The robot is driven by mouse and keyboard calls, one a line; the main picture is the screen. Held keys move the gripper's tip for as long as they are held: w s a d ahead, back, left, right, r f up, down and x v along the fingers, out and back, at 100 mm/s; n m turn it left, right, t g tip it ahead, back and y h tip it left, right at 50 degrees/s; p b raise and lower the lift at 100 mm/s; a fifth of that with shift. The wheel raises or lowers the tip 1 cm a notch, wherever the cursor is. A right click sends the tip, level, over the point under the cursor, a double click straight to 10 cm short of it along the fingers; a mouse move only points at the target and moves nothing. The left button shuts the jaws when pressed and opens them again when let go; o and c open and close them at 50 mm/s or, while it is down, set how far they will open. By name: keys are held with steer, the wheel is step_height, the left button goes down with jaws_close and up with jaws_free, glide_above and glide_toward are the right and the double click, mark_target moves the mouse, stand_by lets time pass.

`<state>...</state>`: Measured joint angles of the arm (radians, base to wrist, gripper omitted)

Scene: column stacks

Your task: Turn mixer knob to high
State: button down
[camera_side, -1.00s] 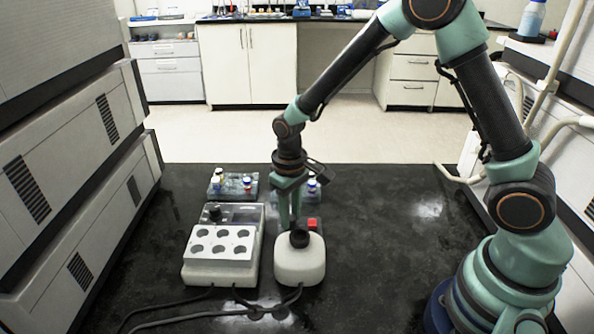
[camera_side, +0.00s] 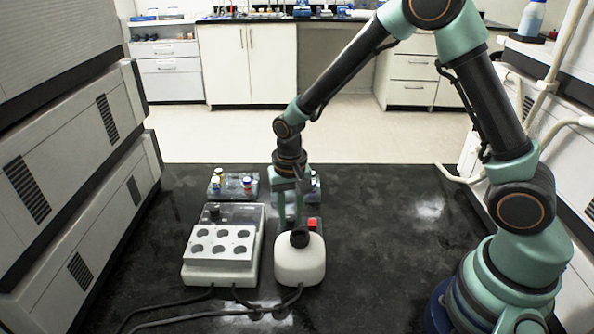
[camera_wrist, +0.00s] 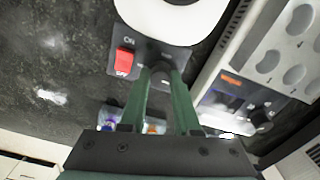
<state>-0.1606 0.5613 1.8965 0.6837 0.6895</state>
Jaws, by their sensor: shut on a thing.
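The mixer (camera_side: 300,266) is a white rounded body with a black top cup, on the dark bench in the side view. Its white top also shows in the wrist view (camera_wrist: 172,22). The grey control panel behind it carries a red on/off switch (camera_wrist: 124,62) and a dark round knob (camera_wrist: 161,70). My gripper (camera_wrist: 162,80) points down at the panel, its two green fingers shut on the knob, beside the red switch. In the side view my gripper (camera_side: 291,222) stands just behind the mixer's cup. The knob's pointer and scale marks cannot be read.
A heating block (camera_side: 222,246) with several round wells stands close at the mixer's left. Small racks with vials (camera_side: 233,186) stand behind. Black cables (camera_side: 225,312) run along the front. The bench at the right is clear.

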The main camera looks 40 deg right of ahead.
mark_target(290, 217)
stand_by(0.4)
steer(key=c, duration=0.6)
jaws_free()
step_height(290, 217, up, 12)
steer(key=shift+r, duration=0.1)
